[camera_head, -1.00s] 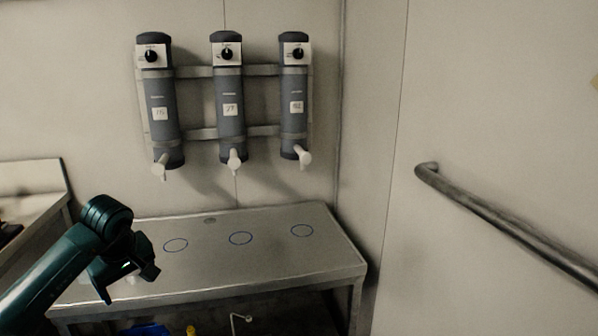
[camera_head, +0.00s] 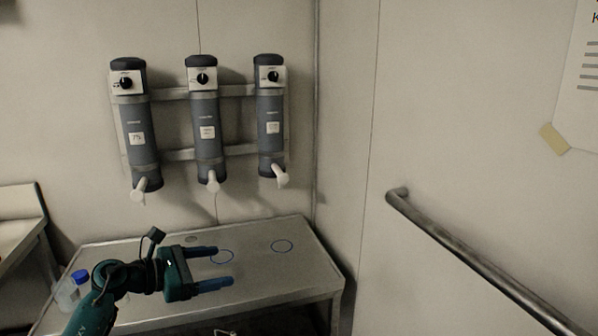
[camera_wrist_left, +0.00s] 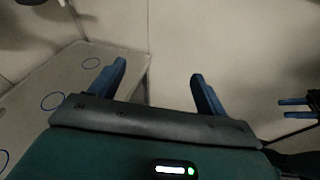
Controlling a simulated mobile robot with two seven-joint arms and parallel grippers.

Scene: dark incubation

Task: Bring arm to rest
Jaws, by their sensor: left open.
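My left arm is dark green and comes in from the lower left in the head view. Its gripper (camera_head: 226,266) is open and empty over the metal table, with its two blue fingers apart and pointing right. In the left wrist view the same gripper (camera_wrist_left: 158,70) shows its fingers spread with nothing between them. At that view's right edge, two small blue fingers (camera_wrist_left: 290,108) with a gap between them look like my right gripper. My right arm does not show in the head view.
The metal table (camera_head: 270,285) has blue circles marked on it. A clear bottle with a blue cap (camera_head: 70,291) stands at its left end. Three grey dispensers (camera_head: 207,125) hang on the wall above. A metal handrail (camera_head: 470,265) runs along the right wall, where free space shows.

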